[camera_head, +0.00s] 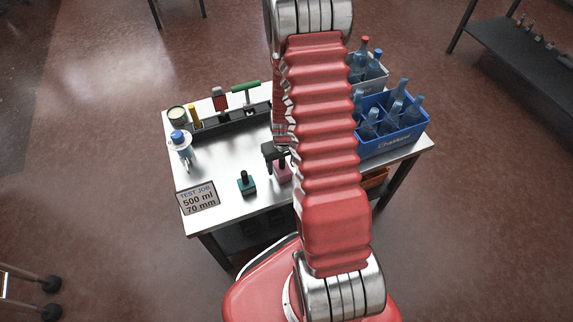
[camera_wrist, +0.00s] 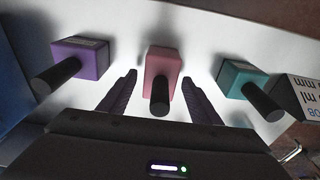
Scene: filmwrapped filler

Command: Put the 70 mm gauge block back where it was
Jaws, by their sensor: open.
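Three gauge blocks with black knobs stand on the white table in the wrist view: a purple one (camera_wrist: 80,58), a pink one (camera_wrist: 163,66) and a teal one (camera_wrist: 243,80). I cannot read which is 70 mm. The pink block (camera_head: 283,173) and the teal block (camera_head: 247,185) also show in the head view; the purple one is hidden behind my arm there. My gripper (camera_wrist: 159,80) is open, with one finger on each side of the pink block and visible gaps between. A sign (camera_head: 198,199) reads "TEST JOB 500 ml 70 mm".
A dark tool rack (camera_head: 230,122) stands along the table's back edge. A white bottle with a blue cap (camera_head: 180,144) stands at the left. A blue crate (camera_head: 393,140) with several bottles is at the right, a grey crate (camera_head: 375,80) behind it.

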